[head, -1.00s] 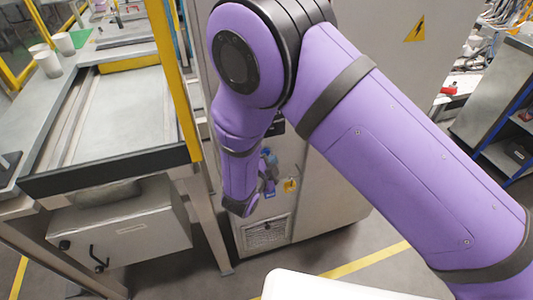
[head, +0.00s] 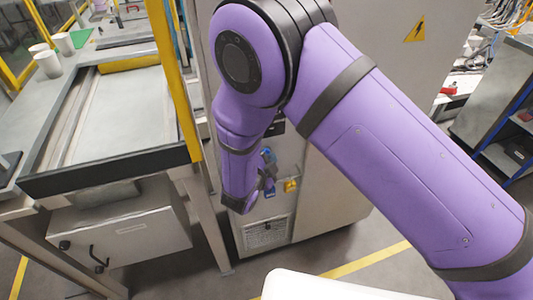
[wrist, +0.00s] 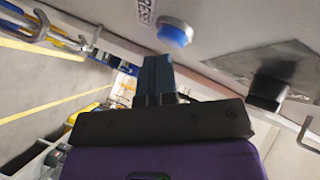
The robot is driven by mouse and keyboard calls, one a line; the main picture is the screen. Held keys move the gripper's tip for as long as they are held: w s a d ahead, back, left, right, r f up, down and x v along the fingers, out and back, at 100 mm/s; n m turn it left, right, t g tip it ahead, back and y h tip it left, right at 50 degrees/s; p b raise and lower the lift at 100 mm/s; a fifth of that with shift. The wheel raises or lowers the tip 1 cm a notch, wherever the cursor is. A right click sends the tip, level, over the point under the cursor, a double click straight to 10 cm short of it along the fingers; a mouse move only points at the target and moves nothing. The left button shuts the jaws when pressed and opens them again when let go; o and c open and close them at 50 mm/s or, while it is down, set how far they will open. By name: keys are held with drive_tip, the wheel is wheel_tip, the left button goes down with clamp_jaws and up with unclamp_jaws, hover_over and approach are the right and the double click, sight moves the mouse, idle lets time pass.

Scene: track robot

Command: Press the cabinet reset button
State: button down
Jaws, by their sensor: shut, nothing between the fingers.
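The reset button (wrist: 174,32) is a round blue button in a pale collar on the cabinet face, at the top middle of the wrist view. A label with partly readable lettering (wrist: 146,12) sits beside it. My gripper (wrist: 157,60) is shut and empty, its dark blue fingertips close below the button in the picture. I cannot tell whether they touch it. In the head view the grey cabinet (head: 340,190) stands behind my purple arm, and my gripper (head: 268,160) is small and partly hidden at its front. The button cannot be made out there.
A dark fitting (wrist: 268,90) on a grey plate sticks out from the cabinet at right of the button. A handle (wrist: 308,135) is at the right edge. A conveyor frame with a yellow post (head: 172,80) stands close at left of the cabinet.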

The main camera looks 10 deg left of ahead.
drive_tip(key=shift+w+a, duration=0.25)
drive_tip(key=shift+w, duration=0.15)
idle(0.5)
drive_tip(key=shift+s+d, duration=0.1)
drive_tip(key=shift+s, duration=0.05)
drive_tip(key=shift+s+d, duration=0.4)
drive_tip(key=shift+s, duration=0.25)
drive_tip(key=s+d, duration=0.1)
drive_tip(key=s, duration=0.1)
drive_tip(key=s+d, duration=0.1)
drive_tip(key=s, duration=0.1)
drive_tip(key=shift+s+d, duration=0.1)
drive_tip(key=shift+d, duration=0.2)
idle(0.4)
idle(0.6)
